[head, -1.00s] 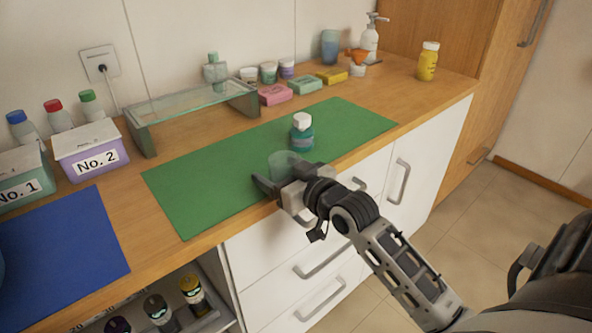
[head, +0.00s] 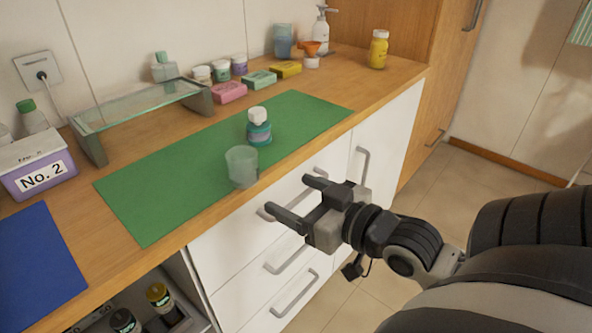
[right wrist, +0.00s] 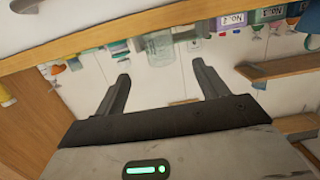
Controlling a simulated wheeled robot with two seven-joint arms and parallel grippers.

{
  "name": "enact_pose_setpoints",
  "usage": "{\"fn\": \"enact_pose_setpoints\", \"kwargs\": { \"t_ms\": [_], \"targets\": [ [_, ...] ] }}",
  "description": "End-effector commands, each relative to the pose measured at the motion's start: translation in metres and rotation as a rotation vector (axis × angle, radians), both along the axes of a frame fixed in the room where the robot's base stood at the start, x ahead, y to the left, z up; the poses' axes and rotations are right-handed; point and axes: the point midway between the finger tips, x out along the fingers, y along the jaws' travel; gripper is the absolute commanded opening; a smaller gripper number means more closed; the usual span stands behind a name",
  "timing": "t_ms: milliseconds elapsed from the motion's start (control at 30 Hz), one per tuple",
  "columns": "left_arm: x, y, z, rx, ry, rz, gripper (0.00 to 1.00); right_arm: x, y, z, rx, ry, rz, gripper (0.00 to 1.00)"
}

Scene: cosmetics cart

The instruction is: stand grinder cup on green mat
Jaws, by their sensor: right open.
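The grinder cup, a clear greenish cup (head: 242,166), stands upright near the front edge of the green mat (head: 150,196). It also shows in the right wrist view (right wrist: 159,48), beyond my fingertips. My right gripper (head: 290,197) is open and empty, off the counter's front edge, to the right of the cup and apart from it. In the right wrist view its two fingers (right wrist: 160,85) are spread with nothing between them. My left gripper is not in view.
A teal bottle with a white cap (head: 259,128) stands on the mat behind the cup. A glass shelf (head: 140,105), small boxes and jars line the wall. A blue mat (head: 38,258) and the No. 2 box (head: 40,166) are at left. The mat's left part is clear.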

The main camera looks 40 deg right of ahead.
Motion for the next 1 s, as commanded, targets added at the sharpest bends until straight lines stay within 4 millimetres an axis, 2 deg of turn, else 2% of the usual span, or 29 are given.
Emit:
{"fn": "enact_pose_setpoints", "kwargs": {
  "t_ms": [167, 233, 267, 367, 400, 500, 600, 733, 1000],
  "targets": [
    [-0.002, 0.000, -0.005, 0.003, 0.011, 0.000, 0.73, -0.002, 0.000, -0.003, 0.002, 0.006, -0.001, 0.73],
    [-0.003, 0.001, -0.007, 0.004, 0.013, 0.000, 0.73, -0.002, 0.005, -0.021, 0.012, 0.042, -0.004, 0.73],
    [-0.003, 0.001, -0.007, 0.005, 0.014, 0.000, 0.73, -0.002, 0.009, -0.034, 0.017, 0.069, -0.004, 0.73],
    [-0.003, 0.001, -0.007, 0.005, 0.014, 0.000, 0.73, -0.006, 0.038, -0.095, 0.036, 0.192, 0.012, 0.73],
    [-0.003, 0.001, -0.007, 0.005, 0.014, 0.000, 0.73, -0.010, 0.055, -0.119, 0.040, 0.244, 0.030, 0.73],
    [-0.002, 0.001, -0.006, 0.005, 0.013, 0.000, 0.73, -0.022, 0.102, -0.169, 0.035, 0.353, 0.088, 0.73],
    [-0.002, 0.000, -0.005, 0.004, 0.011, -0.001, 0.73, -0.033, 0.141, -0.198, 0.026, 0.422, 0.145, 0.73],
    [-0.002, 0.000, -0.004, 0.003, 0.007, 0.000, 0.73, -0.041, 0.164, -0.212, 0.015, 0.457, 0.182, 0.73],
    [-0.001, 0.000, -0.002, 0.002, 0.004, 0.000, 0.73, -0.042, 0.165, -0.213, 0.014, 0.460, 0.184, 0.73]
  ]
}}
